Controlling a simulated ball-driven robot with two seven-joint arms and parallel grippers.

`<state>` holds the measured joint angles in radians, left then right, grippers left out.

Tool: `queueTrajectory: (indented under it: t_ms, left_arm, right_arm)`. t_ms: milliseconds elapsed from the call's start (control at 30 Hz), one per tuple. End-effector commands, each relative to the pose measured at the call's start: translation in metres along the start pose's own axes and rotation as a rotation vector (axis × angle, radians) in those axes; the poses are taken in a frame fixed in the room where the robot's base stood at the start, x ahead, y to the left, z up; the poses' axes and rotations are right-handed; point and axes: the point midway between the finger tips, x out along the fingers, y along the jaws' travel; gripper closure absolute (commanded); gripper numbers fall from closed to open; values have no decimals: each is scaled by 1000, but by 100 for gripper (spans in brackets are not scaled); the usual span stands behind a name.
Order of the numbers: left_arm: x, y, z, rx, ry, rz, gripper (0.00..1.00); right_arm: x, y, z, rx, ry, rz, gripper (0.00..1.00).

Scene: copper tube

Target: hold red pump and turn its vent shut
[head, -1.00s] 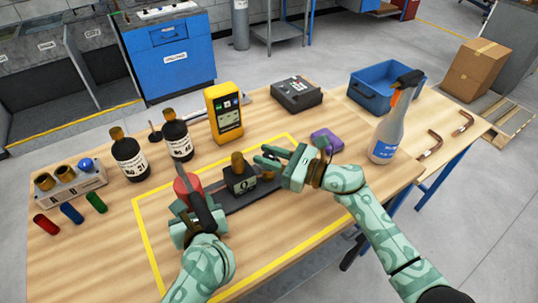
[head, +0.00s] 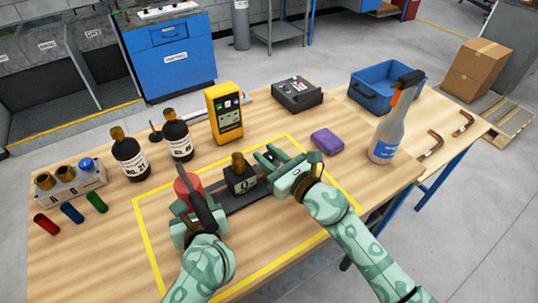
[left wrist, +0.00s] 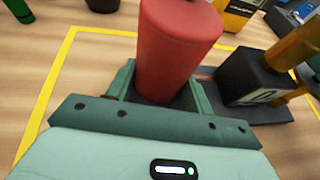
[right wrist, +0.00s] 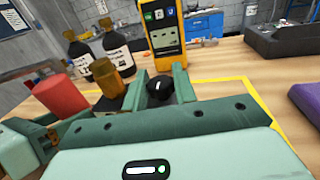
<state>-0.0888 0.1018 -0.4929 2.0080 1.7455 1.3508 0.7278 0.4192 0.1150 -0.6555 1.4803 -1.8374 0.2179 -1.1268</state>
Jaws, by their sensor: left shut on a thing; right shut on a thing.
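The red pump has a red cylinder (head: 187,186), a black block (head: 240,180) with a brass fitting on top, and a dark base plate. My left gripper (head: 193,212) is shut on the red cylinder, which stands between its jaws in the left wrist view (left wrist: 175,55). A black knob (right wrist: 159,90) with a white mark, apparently the vent, sits between the jaws of my right gripper (right wrist: 160,85) in the right wrist view. The right gripper (head: 270,162) is shut on this knob at the right end of the pump. In the head view the jaws hide the knob.
A yellow tape outline (head: 265,272) surrounds the pump. Behind it stand a yellow meter (head: 224,113) and two black bottles (head: 177,136). A purple block (head: 327,141) and a spray bottle (head: 386,135) are on the right. A capped rack (head: 72,183) is at the left.

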Motion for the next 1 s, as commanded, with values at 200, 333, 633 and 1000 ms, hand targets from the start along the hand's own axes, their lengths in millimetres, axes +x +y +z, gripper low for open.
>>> queueTrajectory:
  t_ms: [200,333,633,1000]
  left_arm:
    - [0,1,0,1,0,2,100]
    - [1,1,0,1,0,2,100]
    - [1,1,0,0,0,3,100]
    - [1,1,0,0,0,3,100]
  right_arm:
    - [-1,-1,-2,-1,4,-2,70]
    - [-1,-1,-1,-1,2,-1,52]
    - [-7,-1,-1,-2,1,1,52]
    - [-86,-1,-2,-2,4,-1,52]
